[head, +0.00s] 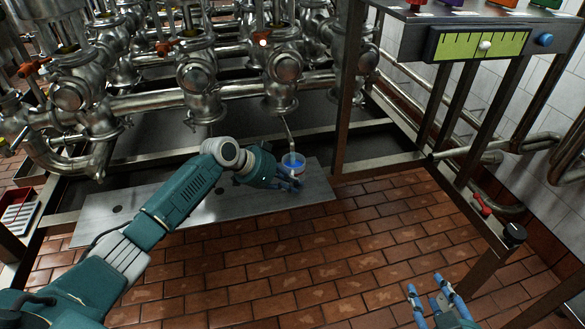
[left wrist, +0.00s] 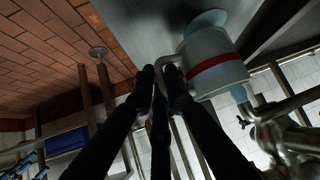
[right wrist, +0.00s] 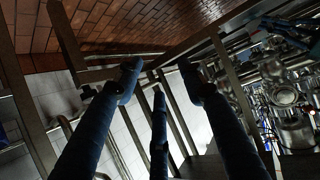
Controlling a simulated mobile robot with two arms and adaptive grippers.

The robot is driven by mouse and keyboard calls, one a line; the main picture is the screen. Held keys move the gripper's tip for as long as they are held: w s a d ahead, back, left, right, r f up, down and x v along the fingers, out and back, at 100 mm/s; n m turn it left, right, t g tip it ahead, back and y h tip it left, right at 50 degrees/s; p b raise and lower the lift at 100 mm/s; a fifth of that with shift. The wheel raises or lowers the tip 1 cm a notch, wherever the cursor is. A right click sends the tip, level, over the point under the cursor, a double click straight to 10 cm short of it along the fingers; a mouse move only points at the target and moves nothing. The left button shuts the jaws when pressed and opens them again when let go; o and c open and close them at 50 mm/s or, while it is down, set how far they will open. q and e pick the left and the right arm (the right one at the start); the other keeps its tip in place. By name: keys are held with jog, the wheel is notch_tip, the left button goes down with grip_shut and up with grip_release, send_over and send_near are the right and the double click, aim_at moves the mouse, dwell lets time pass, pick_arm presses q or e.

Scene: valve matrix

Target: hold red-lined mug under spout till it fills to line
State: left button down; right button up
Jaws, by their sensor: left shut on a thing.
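The mug (head: 293,160) is under the thin bent spout (head: 287,128) in the head view, with blue liquid visible inside. In the left wrist view the pale mug (left wrist: 207,58) shows a red band around it. A bluish patch lies between its rim and the metal spout (left wrist: 268,112); I cannot tell the exact liquid level against the line. My left gripper (head: 295,182) is shut on the mug's handle, and its fingers (left wrist: 163,80) meet there in the left wrist view. My right gripper (head: 433,295) is open and empty, fingers spread in the right wrist view (right wrist: 157,80).
A grey metal plate (head: 215,200) with dark holes lies below the mug. Steel pipes and valves (head: 198,75) fill the back. A panel with a green gauge (head: 482,44) and a blue knob (head: 545,39) stands at the right. The brick floor (head: 300,270) in front is clear.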

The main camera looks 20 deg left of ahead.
pick_arm(q)
jog(key=shift+s+d+r+p, duration=0.1)
jog(key=shift+s+d+p, duration=0.35)
jog(key=shift+s+p, duration=0.3)
pick_arm(e)
jog(key=s+d+f+g+h+p, duration=0.1)
jog(key=s+d+f+g+p, duration=0.2)
jog(key=s, duration=0.5)
jog(key=s+d+f+g+h, duration=0.1)
jog(key=s+d+f+g, duration=0.1)
jog(key=s+f+g, duration=0.4)
pick_arm(q)
jog(key=shift+s+d+p, duration=0.45)
jog(key=shift+s+d, duration=0.1)
jog(key=shift+s, duration=0.25)
jog(key=shift+s+d+p, duration=0.4)
jog(key=shift+s+d, duration=0.2)
jog(key=shift+s, duration=0.25)
jog(key=shift+s+d+p, duration=0.45)
jog(key=shift+s+d, duration=0.1)
jog(key=shift+s, duration=0.25)
pick_arm(e)
jog(key=shift+s+f, duration=0.2)
jog(key=shift+f, duration=2.7)
jog(key=shift+f, duration=0.15)
